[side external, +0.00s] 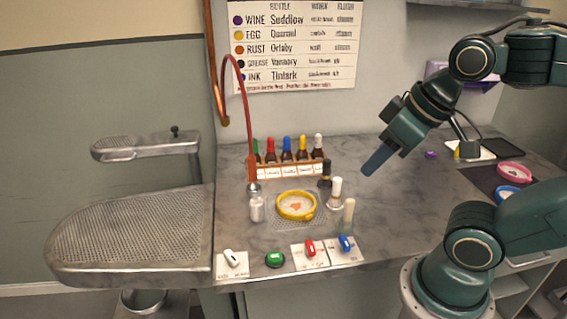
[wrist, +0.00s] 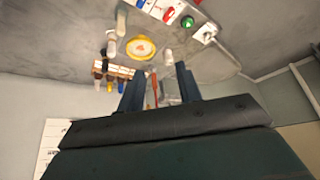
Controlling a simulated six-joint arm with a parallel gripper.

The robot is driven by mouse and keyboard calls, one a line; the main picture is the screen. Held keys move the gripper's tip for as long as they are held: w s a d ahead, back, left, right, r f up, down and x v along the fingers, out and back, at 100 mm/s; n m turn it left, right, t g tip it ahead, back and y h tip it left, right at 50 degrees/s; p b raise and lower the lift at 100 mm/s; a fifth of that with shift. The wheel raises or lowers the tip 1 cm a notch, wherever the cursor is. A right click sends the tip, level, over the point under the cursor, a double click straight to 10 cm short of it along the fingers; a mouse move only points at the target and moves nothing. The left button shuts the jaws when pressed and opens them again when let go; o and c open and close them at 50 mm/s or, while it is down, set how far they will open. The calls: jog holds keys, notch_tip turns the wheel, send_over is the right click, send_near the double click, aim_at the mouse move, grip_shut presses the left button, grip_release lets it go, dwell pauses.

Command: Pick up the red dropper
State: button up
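The red dropper (side external: 270,149) stands upright in a wooden rack (side external: 290,170), between droppers with green and blue tops. The rack also shows in the wrist view (wrist: 118,71), where I cannot make out the red top and a finger covers part of that area. My gripper (side external: 378,163) is in the air above the counter, to the right of the rack and well apart from it. In the wrist view my gripper (wrist: 159,82) has its two fingers spread apart, with nothing held between them.
A red hose (side external: 245,105) arches down just left of the rack. In front stand a yellow-rimmed dish (side external: 296,204), a white bottle (side external: 256,206) and a dark-topped bottle (side external: 325,175).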

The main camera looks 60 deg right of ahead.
jog(key=w+d+r+m+g, duration=0.1)
jog(key=w+d+r+m, duration=0.2)
jog(key=w+r, duration=0.6)
jog(key=m+g, duration=0.5)
jog(key=m, duration=0.4)
send_over(271, 138)
notch_tip(271, 138, down, 13)
jog(key=shift+w+f, duration=0.15)
jog(key=shift+f, duration=0.05)
jog(key=shift+f, duration=4.3)
